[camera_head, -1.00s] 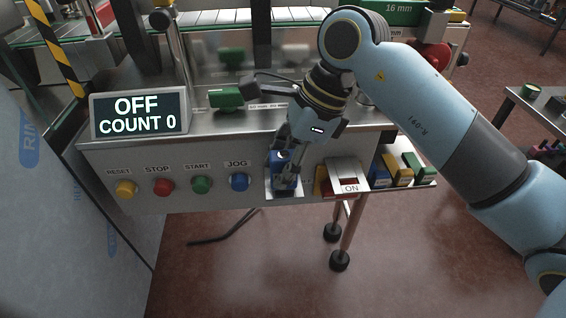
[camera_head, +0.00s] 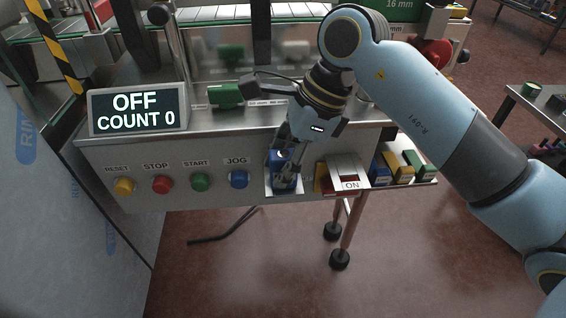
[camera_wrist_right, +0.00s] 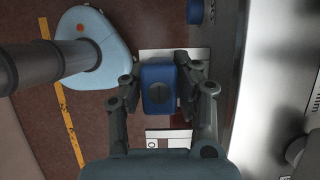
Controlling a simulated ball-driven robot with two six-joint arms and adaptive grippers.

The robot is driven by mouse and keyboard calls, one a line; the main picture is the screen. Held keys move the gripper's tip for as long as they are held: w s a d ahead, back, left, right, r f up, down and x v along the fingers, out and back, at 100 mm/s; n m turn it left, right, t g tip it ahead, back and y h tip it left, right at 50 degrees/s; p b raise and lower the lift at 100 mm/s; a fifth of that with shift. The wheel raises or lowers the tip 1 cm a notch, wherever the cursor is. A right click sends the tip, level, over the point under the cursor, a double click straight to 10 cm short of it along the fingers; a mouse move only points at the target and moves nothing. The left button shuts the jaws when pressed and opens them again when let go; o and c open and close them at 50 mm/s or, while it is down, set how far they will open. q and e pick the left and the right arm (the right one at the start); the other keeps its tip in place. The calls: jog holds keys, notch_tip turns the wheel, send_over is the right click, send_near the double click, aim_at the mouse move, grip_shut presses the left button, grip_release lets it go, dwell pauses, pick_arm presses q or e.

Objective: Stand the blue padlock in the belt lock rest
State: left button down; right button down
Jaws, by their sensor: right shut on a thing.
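The blue padlock (camera_head: 282,180) is at the front panel, between the JOG button and the ON switch. My right gripper (camera_head: 286,168) is shut on it from above, with a finger on each side. In the right wrist view the padlock (camera_wrist_right: 158,90) sits between both fingers, its top facing the camera. A pale plate or small ledge (camera_head: 270,192) shows around the padlock's lower end; it looks like the lock rest. The gripper hides much of the padlock, and I cannot tell whether its base touches the ledge. My left gripper is out of view.
The JOG button (camera_head: 239,180) is close left of the padlock. The ON switch cover (camera_head: 347,174) is close right. Several coloured blocks, including a yellow one (camera_head: 398,168), stand on a side shelf. A display (camera_head: 138,110) reads OFF, COUNT 0. Open floor lies below the panel.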

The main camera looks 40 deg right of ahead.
jog(key=shift+f, duration=0.1)
jog(key=c, duration=0.9)
grip_release()
jog(key=v, duration=1.2)
jog(key=shift+a, duration=0.1)
